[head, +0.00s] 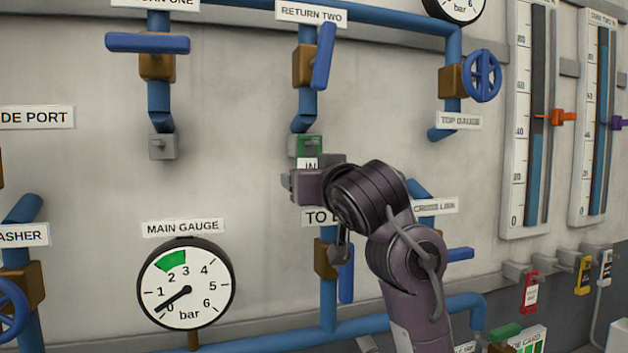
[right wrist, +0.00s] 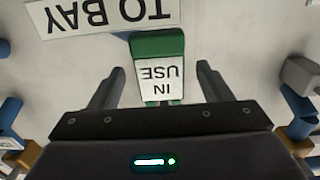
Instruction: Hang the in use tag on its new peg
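The in use tag (head: 309,146) is green with a white label. In the head view it is in front of a grey block under the RETURN TWO pipe, its lower part hidden by my right gripper (head: 305,180). In the right wrist view the tag (right wrist: 158,70) appears upside down between the two fingers of my right gripper (right wrist: 157,76), with a gap on each side. The fingers are apart and not closed on it. Whether the tag hangs on a peg cannot be told. My left gripper is in neither view.
A bare grey block (head: 163,146) sits under the RETURN ONE pipe. Blue valve handles (head: 323,57) stick out nearby. The main gauge (head: 187,283) is lower left. Red (head: 530,293) and yellow (head: 583,276) tags hang at lower right. The wall between the two pipes is clear.

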